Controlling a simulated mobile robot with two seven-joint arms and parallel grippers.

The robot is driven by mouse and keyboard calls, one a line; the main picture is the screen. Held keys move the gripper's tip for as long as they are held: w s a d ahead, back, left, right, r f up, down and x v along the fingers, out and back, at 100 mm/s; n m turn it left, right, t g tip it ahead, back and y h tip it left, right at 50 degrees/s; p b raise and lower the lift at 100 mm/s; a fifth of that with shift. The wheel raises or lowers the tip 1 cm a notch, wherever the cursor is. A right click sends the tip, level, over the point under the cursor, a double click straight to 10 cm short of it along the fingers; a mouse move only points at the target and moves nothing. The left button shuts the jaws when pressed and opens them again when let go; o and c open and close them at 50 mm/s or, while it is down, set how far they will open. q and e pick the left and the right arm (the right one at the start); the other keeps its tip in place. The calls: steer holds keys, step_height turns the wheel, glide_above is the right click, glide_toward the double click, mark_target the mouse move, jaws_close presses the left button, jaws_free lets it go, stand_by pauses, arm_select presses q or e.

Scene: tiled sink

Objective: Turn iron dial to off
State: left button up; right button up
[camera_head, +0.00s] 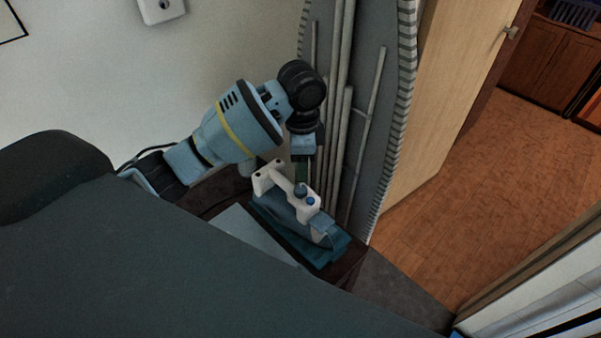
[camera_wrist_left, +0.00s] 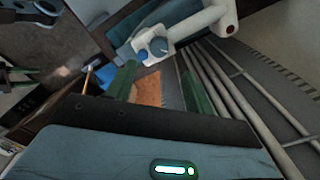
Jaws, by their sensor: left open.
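A white and teal iron (camera_head: 279,185) rests on a small dark stand in the head view. Its dial (camera_head: 300,190) is a dark blue-grey knob on top, beside a small blue button (camera_head: 311,201). My left gripper (camera_head: 303,170) points down just behind the iron, its fingers partly hidden. In the left wrist view the green fingers (camera_wrist_left: 158,88) are apart with nothing between them. The iron (camera_wrist_left: 203,22) lies beyond the fingertips there, with the dial (camera_wrist_left: 158,46) close to the left finger. I cannot tell whether they touch. My right gripper is not in the head view.
A folded ironing board (camera_head: 385,110) leans upright right behind the gripper. A wall stands behind my left arm. A wooden door (camera_head: 440,90) and open wooden floor (camera_head: 480,190) lie to the right. Dim shapes at the wrist view's left edge are unclear.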

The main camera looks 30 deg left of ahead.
mark_target(300, 188)
arm_select(q)
steer(key=m, duration=0.4)
steer(key=shift+w+d+b, duration=0.15)
steer(key=shift+w+b, duration=0.15)
steer(key=m, duration=0.2)
steer(key=shift+m, duration=0.4)
steer(key=m, duration=0.1)
steer(key=m+b, duration=0.1)
steer(key=m, duration=0.1)
steer(key=shift+s+f+m, duration=0.1)
steer(key=shift+f+m, duration=0.1)
steer(key=shift+m, duration=0.1)
steer(key=m, duration=0.3)
steer(key=shift+s+a+f, duration=0.1)
steer(key=shift+s+a, duration=0.15)
steer(key=shift+a, duration=0.05)
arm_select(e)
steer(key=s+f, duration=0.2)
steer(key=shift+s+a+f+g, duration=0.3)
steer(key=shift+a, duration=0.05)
arm_select(q)
steer(key=shift+f, duration=0.1)
steer(key=shift+f+b, duration=0.3)
steer(key=shift+f, duration=3.5)
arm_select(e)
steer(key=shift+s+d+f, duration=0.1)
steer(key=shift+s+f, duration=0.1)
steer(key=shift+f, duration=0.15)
arm_select(q)
steer(key=shift+c, duration=0.4)
